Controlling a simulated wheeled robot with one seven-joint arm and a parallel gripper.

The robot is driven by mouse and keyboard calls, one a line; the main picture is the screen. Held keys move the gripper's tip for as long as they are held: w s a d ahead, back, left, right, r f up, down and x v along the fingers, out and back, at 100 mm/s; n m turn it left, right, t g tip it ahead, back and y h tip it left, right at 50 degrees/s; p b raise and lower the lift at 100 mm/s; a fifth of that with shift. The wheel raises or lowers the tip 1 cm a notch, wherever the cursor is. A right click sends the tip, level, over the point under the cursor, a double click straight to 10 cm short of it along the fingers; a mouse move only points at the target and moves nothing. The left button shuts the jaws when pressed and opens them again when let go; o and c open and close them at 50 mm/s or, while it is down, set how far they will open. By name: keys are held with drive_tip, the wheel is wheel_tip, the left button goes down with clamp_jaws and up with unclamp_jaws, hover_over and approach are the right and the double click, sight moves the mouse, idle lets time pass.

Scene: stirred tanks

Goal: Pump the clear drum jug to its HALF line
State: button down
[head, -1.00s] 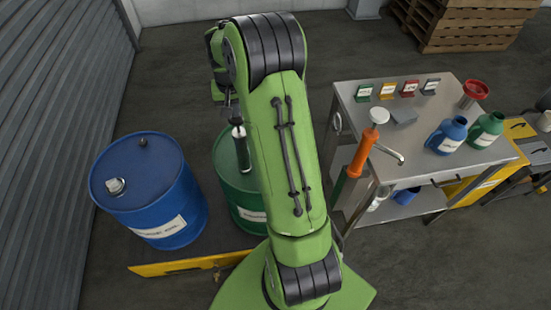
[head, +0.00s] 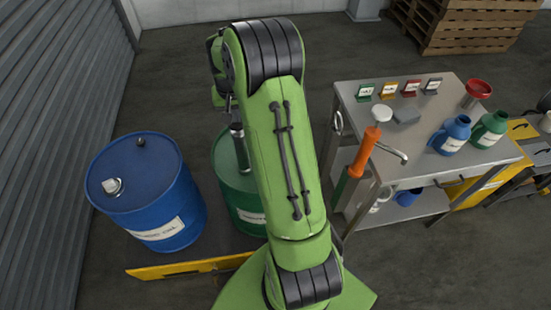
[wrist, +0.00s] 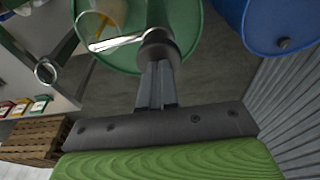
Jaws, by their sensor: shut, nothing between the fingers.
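The green drum (head: 240,195) stands partly behind my arm in the head view; it also fills the top of the wrist view (wrist: 185,20). In the wrist view a pump with a dark round head (wrist: 158,48) and a bright metal spout (wrist: 115,43) rises from it. A pale clear jug (wrist: 112,12) with some yellow shows beyond the spout, cut by the frame edge. Its HALF line and level cannot be made out. My gripper (wrist: 157,70) is shut and empty, its tips at or just over the dark head; whether they touch I cannot tell.
A blue drum (head: 145,190) stands left of the green one. A yellow-edged platform (head: 175,270) lies in front. The steel table (head: 440,100) at right bears a blue jug (head: 452,135), a green jug (head: 489,129) and a red funnel (head: 478,92). An orange pump (head: 367,145) stands at its left edge.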

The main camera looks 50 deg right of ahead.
drive_tip(key=shift+f+b, duration=0.6)
drive_tip(key=shift+f, duration=0.35)
wheel_tip(320, 180, up, 8)
drive_tip(key=p, duration=0.6)
drive_tip(key=shift+f, duration=0.3)
drive_tip(key=shift+f+b, duration=3.1)
drive_tip(key=shift+f, duration=0.6)
wheel_tip(320, 180, up, 8)
drive_tip(key=p, duration=0.6)
drive_tip(key=shift+f, duration=0.1)
drive_tip(key=shift+f, duration=0.1)
